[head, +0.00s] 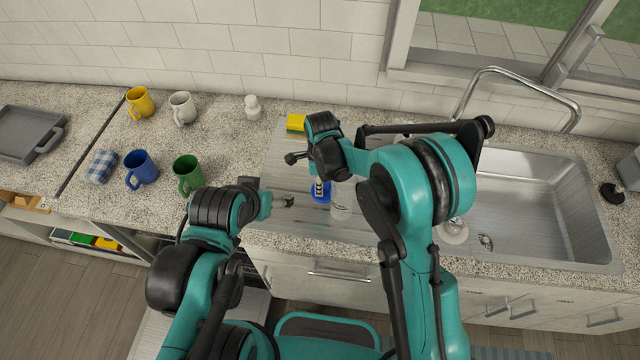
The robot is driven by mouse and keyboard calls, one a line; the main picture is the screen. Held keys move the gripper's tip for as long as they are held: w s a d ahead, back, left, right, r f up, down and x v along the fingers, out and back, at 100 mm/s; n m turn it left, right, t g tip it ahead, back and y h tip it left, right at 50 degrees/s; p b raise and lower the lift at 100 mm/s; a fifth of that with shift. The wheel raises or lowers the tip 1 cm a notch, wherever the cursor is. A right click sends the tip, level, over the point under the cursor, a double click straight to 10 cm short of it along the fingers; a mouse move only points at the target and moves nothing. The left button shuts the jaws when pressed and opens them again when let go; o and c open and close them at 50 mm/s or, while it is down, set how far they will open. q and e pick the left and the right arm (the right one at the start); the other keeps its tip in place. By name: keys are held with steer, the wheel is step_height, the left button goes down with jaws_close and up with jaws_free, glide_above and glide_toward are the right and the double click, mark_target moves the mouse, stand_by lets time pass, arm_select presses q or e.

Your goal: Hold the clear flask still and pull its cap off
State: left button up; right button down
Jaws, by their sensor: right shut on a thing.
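The clear flask (341,204) shows as a pale, see-through upright shape on the grey metal drainer beside the sink. My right gripper (336,177) comes down over its top and is shut on it. The gripper and wrist hide the flask's upper part, and I cannot make out the cap. My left gripper (284,201) is to the left of the flask, apart from it, low over the drainer. Its dark fingers are too small to tell whether they are open.
A blue item (320,196) with a black-and-white patterned part is just left of the flask. A yellow sponge (296,122) lies behind. Mugs, including a green one (188,174), stand left. The sink (540,200) is right, with a clear glass (453,232) near its front.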

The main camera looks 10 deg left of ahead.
steer(key=c, duration=1.3)
jaws_free()
steer(key=shift+f, duration=0.1)
steer(key=shift+o, duration=0.2)
steer(key=shift+r, duration=0.2)
step_height(320, 180, up, 12)
steer(key=p, duration=0.2)
steer(key=shift+s+f, duration=0.1)
